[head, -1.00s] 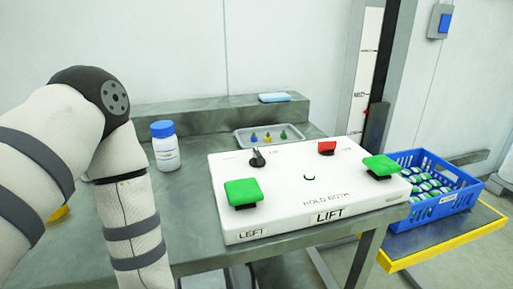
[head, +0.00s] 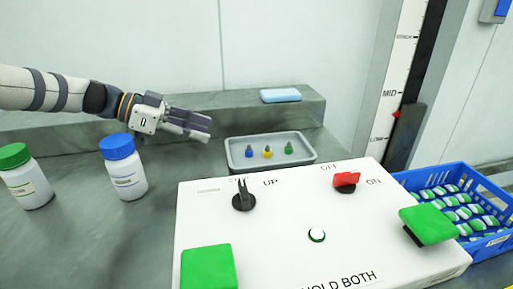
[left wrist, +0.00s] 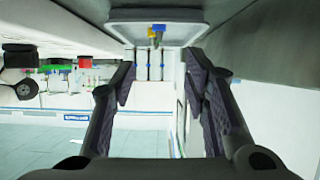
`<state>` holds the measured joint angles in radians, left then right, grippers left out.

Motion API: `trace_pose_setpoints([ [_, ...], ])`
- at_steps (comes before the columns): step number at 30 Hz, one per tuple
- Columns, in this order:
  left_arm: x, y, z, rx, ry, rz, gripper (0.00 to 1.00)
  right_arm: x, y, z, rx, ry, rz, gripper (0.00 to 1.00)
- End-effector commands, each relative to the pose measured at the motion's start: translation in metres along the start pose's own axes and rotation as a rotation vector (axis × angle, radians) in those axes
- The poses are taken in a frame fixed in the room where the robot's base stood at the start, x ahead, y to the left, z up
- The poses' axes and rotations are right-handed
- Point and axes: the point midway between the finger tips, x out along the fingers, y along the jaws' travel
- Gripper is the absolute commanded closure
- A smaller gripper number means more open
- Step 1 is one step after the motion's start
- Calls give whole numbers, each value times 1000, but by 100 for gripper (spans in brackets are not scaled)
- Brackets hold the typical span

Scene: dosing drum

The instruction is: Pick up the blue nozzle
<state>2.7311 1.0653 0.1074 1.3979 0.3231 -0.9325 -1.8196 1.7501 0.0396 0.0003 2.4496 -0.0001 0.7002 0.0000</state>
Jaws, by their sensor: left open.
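The blue nozzle (head: 249,152) stands upright at the left of a row in a shallow grey tray (head: 235,165), beside a yellow nozzle (head: 267,152) and a green nozzle (head: 289,148). My left gripper (head: 204,126) is open and empty, to the left of the tray and apart from the nozzles. In the left wrist view, the blue nozzle (left wrist: 159,28) and yellow nozzle (left wrist: 151,34) show close together in the tray (left wrist: 120,28), beyond the open fingers (left wrist: 160,80). My right gripper is not in view.
A white control box (head: 270,220) with green buttons, a black switch and a red switch stands in front of the tray. A blue-capped bottle (head: 124,168) and a green-capped bottle (head: 25,178) stand left. A blue crate (head: 465,178) sits right. A raised ledge (head: 225,110) runs behind.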

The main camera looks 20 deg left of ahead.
Motion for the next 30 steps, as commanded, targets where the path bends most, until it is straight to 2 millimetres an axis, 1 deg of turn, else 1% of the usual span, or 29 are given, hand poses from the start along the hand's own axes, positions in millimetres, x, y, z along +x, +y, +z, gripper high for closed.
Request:
trace_pose_setpoints([
  [2,6,-4,6,9,-9,-11,58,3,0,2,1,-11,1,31],
  [5,31,-4,9,8,-14,-7,58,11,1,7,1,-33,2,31],
  [6,40,-4,9,6,-13,-8,58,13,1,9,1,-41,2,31],
  [9,58,-4,8,7,-12,-9,58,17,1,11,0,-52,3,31],
  [13,73,-3,7,8,-9,-9,58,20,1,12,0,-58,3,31],
  [19,111,-2,8,9,-9,-8,58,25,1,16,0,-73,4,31],
  [22,118,-2,7,9,-6,-10,58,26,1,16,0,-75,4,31],
  [27,118,-2,5,11,-5,-11,58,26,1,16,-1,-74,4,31],
  [28,118,-2,5,11,-5,-11,61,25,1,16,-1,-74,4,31],
  [29,118,-2,5,11,-4,-11,68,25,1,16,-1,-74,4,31],
  [30,118,-2,5,11,-4,-11,77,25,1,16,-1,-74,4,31],
])
